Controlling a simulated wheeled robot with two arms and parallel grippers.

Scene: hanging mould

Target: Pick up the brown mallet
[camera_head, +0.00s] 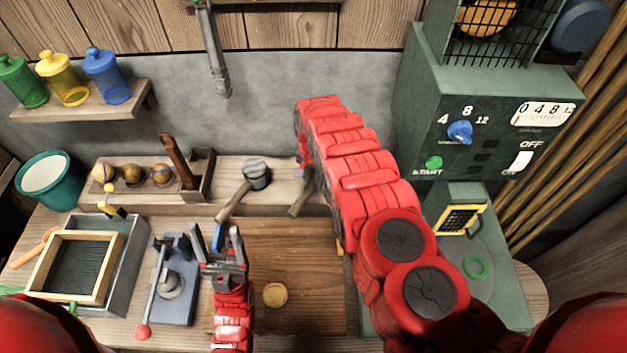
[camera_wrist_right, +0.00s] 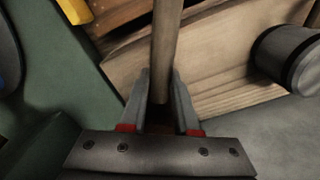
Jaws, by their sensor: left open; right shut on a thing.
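My right gripper (camera_wrist_right: 161,88) is shut on a wooden handle, taken as the brown mallet's (camera_wrist_right: 167,45), which runs up between its fingers in the right wrist view. In the head view this handle (camera_head: 301,200) shows just left of my right arm, by the shelf at the back of the bench. My left gripper (camera_head: 221,245) is open over the bench front.
A wooden board (camera_head: 315,275) with a round tan disc (camera_head: 275,295) lies in the middle. A lever press (camera_head: 172,290) and a framed screen (camera_head: 75,265) stand left. A green machine (camera_head: 480,130) rises at right, close to my right arm. A tool (camera_head: 212,50) hangs above.

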